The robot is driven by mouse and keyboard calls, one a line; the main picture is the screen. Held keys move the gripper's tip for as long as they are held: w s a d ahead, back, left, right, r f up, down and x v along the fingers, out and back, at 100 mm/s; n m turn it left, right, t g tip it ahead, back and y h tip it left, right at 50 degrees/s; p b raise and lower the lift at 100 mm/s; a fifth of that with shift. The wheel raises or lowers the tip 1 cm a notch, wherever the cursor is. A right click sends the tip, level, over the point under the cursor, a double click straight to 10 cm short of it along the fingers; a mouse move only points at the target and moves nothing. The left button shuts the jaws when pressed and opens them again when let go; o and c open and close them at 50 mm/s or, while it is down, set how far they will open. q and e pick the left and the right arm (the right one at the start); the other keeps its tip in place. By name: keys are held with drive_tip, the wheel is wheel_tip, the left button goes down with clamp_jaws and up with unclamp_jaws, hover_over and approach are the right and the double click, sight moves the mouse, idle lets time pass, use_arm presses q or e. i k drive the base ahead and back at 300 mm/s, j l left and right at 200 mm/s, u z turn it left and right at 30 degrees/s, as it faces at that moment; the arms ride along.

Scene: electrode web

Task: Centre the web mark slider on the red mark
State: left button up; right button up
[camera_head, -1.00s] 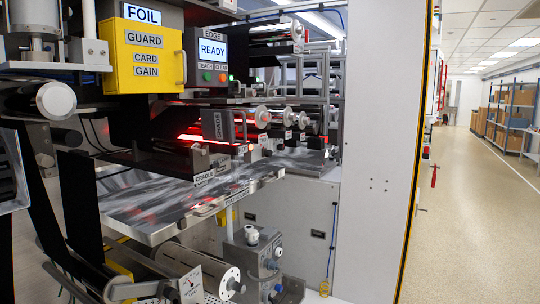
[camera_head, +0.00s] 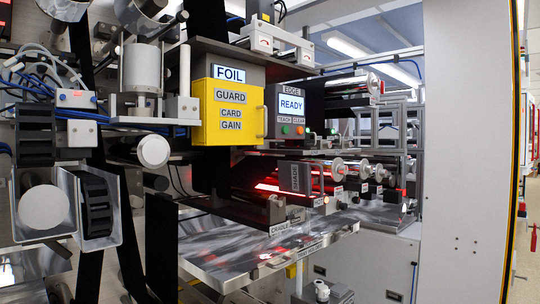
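I cannot make out the web mark slider or the red mark for certain. A red glow (camera_head: 268,186) lies along the rollers under the EDGE panel (camera_head: 292,108), whose screen reads READY. A small red patch (camera_head: 265,256) shows on the shiny metal tray (camera_head: 225,262) below, and I cannot tell whether it is a mark or a reflection. A dark part lettered SHADE (camera_head: 295,177) stands by the rollers. The black web (camera_head: 190,245) runs down at the left. Neither of my grippers is in view.
A yellow GUARD box (camera_head: 229,113) hangs under the FOIL sign (camera_head: 229,73). Rollers with silver ends (camera_head: 337,166) stick out right of the glow. A plate labelled CRADLE (camera_head: 280,228) is at the tray's back edge. A tall white panel (camera_head: 466,150) closes off the right side.

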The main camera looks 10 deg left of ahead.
sight(340, 205)
drive_tip(key=i+l, duration=0.2)
drive_tip(key=l, duration=0.25)
drive_tip(key=i+l, duration=0.15)
drive_tip(key=l, duration=0.25)
drive_tip(key=i+l+z, duration=0.1)
drive_tip(key=l, duration=0.35)
drive_tip(key=i+l, duration=0.5)
drive_tip(key=l, duration=0.3)
drive_tip(key=i+l+z, duration=0.1)
drive_tip(key=l, duration=0.35)
drive_tip(key=i+l, duration=0.3)
drive_tip(key=l+z, duration=0.05)
drive_tip(key=l, duration=0.05)
